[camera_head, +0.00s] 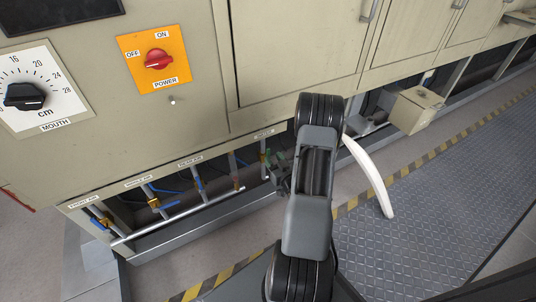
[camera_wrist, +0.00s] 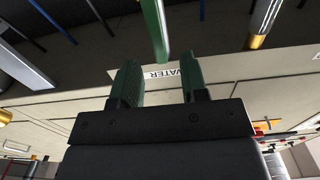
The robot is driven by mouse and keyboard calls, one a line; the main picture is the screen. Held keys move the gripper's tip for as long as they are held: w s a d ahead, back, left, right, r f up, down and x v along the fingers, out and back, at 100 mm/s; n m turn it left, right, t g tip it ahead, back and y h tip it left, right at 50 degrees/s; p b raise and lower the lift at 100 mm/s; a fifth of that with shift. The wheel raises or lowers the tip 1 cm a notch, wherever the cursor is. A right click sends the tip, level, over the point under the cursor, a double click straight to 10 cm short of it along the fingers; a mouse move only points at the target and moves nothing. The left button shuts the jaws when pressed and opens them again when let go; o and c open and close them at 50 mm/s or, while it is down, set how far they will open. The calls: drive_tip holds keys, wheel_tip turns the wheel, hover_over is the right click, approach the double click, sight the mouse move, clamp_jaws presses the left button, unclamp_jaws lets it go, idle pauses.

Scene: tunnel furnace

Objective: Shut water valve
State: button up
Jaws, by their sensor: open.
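A green valve lever (camera_wrist: 155,28) hangs near the label reading WATER (camera_wrist: 172,73), which appears upside down in the wrist view. My gripper (camera_wrist: 159,68) has its two green fingers apart, with empty space between them. The lever's end lies ahead of this gap, slightly left of its middle; I see no contact. In the head view, my gripper (camera_head: 279,172) is at the right end of the valve row, under the small label (camera_head: 264,132). My arm hides part of this spot, and the lever cannot be told clearly from the fingers there.
Several blue-handled air valves (camera_head: 154,203) stand in the recess to the left, behind a metal rail (camera_head: 180,215). Above is the beige furnace panel (camera_head: 290,50) with a red power knob (camera_head: 158,60). Striped floor tape (camera_head: 400,175) and a metal walkway (camera_head: 440,185) lie to the right.

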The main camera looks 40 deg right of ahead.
sight(269, 153)
drive_tip(key=shift+w+d+b, duration=0.15)
drive_tip(key=shift+w+d, duration=0.05)
drive_tip(key=shift+w, duration=0.95)
drive_tip(key=shift+w+d+b, duration=0.15)
drive_tip(key=shift+w, duration=1)
clamp_jaws()
